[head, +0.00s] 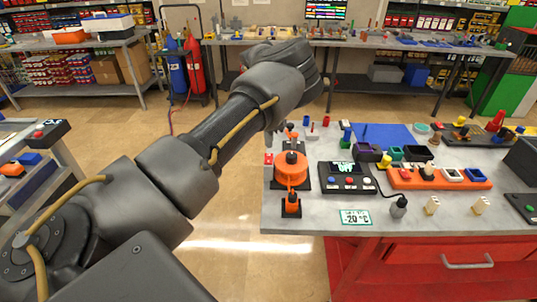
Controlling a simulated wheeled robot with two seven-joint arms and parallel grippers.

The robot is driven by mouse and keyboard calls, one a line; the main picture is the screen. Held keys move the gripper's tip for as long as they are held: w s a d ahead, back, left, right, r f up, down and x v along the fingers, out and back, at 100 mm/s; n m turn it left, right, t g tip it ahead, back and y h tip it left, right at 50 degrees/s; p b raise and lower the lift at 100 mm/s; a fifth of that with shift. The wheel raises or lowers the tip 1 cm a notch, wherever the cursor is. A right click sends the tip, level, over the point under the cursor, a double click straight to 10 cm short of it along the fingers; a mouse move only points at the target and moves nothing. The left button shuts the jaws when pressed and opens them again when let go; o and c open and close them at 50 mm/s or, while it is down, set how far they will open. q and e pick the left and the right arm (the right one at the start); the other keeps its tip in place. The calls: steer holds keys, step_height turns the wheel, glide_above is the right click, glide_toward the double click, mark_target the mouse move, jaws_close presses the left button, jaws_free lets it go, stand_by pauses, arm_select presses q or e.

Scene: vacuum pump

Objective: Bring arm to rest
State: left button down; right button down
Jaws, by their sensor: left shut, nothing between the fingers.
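My left arm reaches from the lower left up to the middle of the head view. An orange pump-like device (291,164) on a black base stands at the table's left edge. A dark control box (347,178) with a display reading OFF is beside it. My right gripper is not in view.
The grey table (400,218) has a red drawer front (435,262) and holds an orange tray (438,180), a temperature card (355,217) and small parts. Blue and red gas cylinders (184,66) stand behind on a cart. Floor is clear left of the table.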

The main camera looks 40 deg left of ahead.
arm_select(q)
steer(key=shift+r, duration=0.2)
stand_by(0.4)
